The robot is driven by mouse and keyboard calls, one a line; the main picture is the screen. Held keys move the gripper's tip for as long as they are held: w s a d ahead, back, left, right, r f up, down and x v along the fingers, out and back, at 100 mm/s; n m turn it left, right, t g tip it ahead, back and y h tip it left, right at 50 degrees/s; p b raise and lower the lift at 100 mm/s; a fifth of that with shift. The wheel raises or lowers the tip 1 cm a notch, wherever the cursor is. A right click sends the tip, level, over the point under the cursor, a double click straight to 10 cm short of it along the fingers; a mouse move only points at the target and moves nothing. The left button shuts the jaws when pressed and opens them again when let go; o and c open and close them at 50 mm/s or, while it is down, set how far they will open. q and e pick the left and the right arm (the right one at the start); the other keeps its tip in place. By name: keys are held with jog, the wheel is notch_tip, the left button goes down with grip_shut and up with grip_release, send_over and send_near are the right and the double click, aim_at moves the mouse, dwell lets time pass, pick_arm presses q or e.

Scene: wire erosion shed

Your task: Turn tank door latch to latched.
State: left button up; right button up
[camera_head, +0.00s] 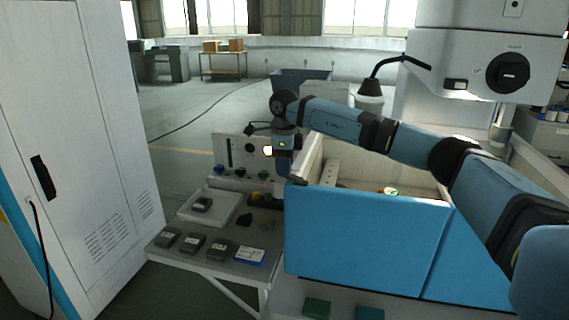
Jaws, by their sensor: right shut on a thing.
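The tank door (365,232) is the blue front panel of the machine's tank. It stands upright at the tank's front. My right arm reaches in from the right across the tank. My right gripper (284,168) points down at the door's upper left corner. It is shut on what I take to be the tank door latch, which the gripper hides. I cannot tell the latch's angle. My left gripper is not in view.
A side table (195,260) left of the tank holds several dark grey boxes, a blue-edged card (250,256) and a white tray (186,212). A control panel (243,153) stands behind it. A tall white cabinet (95,130) fills the left. The machine head (485,62) hangs at upper right.

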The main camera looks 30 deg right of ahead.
jog(key=shift+r, duration=0.1)
dwell(0.3)
jog(key=o, duration=0.9)
jog(key=shift+o, duration=0.2)
notch_tip(320, 180, up, 14)
jog(key=b, duration=0.1)
jog(key=shift+f, duration=0.2)
